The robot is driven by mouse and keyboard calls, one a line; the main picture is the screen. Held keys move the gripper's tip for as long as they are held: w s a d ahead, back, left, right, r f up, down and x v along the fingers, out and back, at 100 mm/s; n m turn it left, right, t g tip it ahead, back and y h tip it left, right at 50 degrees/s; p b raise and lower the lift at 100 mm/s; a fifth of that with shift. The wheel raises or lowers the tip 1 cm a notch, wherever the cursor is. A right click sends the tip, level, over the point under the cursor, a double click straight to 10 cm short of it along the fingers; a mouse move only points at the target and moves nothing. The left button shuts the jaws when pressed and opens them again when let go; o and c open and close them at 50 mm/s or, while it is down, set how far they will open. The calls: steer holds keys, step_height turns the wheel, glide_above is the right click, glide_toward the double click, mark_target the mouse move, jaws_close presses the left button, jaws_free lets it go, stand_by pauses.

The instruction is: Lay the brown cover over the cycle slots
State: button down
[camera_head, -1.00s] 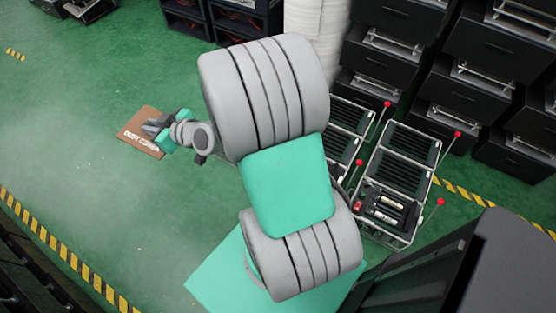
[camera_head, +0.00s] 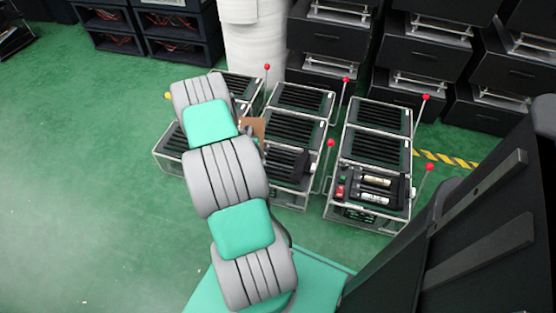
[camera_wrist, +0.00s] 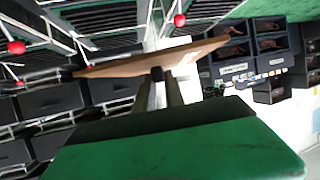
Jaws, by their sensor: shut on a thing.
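The brown cover (camera_wrist: 115,67) is a thin flat board seen nearly edge-on in the wrist view. My gripper (camera_wrist: 161,76) is shut on it near the middle of its lower side. In the head view only a small brown corner of the cover (camera_head: 258,126) shows beside my arm, over or in front of the middle fixture. My gripper is mostly hidden there behind my arm. Framed fixtures with dark slotted tops stand in a row: a left one (camera_head: 171,150), partly hidden by my arm, a middle one (camera_head: 290,130) and a right one (camera_head: 375,148). I cannot tell which holds the cycle slots.
Red-knobbed levers (camera_head: 346,80) rise beside the fixtures. The right fixture holds pale cylinders (camera_head: 376,181) and a red switch. A white column (camera_head: 255,55) and black drawer stacks (camera_head: 330,40) stand behind. Green floor at left is open.

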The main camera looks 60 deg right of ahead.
mark_target(278, 165)
steer(key=s+d+f+m+g+b, duration=0.1)
steer(key=s+d+f+b, duration=0.2)
steer(key=s+f, duration=0.2)
steer(key=s+d+f+m+g+h+b, duration=0.1)
steer(key=s+d+f+m+g+b, duration=0.1)
steer(key=f, duration=0.5)
steer(key=s+d+b, duration=0.1)
steer(key=s+d, duration=0.1)
steer(key=s, duration=0.1)
steer(key=shift+f, duration=0.25)
steer(key=shift+a+b, duration=0.1)
steer(key=shift+b, duration=0.35)
step_height(278, 165, down, 9)
steer(key=b, duration=0.8)
steer(key=shift+r, duration=0.2)
steer(key=c, duration=1.3)
jaws_free()
steer(key=shift+c, duration=0.2)
